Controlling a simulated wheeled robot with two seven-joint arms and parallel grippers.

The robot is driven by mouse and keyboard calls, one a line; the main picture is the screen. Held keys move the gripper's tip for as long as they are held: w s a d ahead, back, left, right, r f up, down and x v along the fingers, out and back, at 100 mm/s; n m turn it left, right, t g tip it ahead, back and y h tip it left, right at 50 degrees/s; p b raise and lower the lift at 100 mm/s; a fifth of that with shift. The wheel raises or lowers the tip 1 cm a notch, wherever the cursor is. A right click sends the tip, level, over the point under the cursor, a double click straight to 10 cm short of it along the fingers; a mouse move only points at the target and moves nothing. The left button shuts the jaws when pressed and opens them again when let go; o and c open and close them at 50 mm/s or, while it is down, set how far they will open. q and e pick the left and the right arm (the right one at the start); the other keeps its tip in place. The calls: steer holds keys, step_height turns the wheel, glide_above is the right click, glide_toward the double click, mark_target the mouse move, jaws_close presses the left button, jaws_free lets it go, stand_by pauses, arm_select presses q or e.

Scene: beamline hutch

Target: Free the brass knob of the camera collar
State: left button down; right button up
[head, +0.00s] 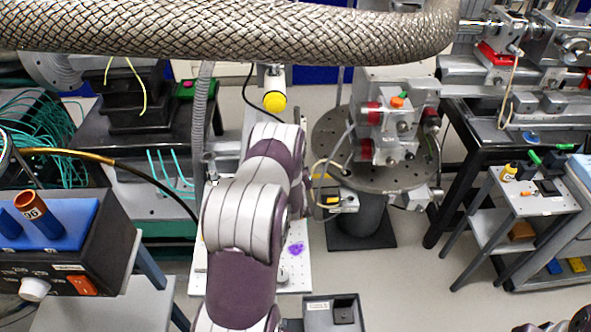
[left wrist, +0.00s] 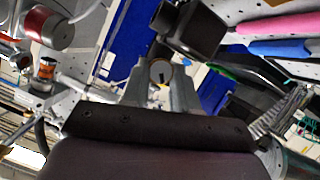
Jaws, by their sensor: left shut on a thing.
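In the left wrist view, my left gripper (left wrist: 161,84) has its two grey fingers on either side of a small round tan knob (left wrist: 160,71), which I take for the brass knob, and is shut on it. A black box-shaped camera body (left wrist: 192,30) is just beyond the fingers, up and to the right. The collar itself cannot be made out clearly. In the head view my left arm rises from the bottom middle and hides its own gripper, the knob and the camera. My right gripper is not in view.
A braided hose (head: 230,35) crosses the top of the head view. A round perforated table (head: 400,178) with red-ended metal parts stands right of my arm. A yellow-capped part (head: 274,101) is just beyond it. A control box (head: 75,265) is at left; a small cart (head: 530,203) at right.

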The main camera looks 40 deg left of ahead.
arm_select(q)
steer(key=c, duration=0.9)
jaws_free()
steer(key=shift+o, duration=0.2)
steer(key=b+v, duration=0.1)
steer(key=v, duration=1.1)
steer(key=shift+s+r+b, duration=0.25)
steer(key=shift+b, duration=0.1)
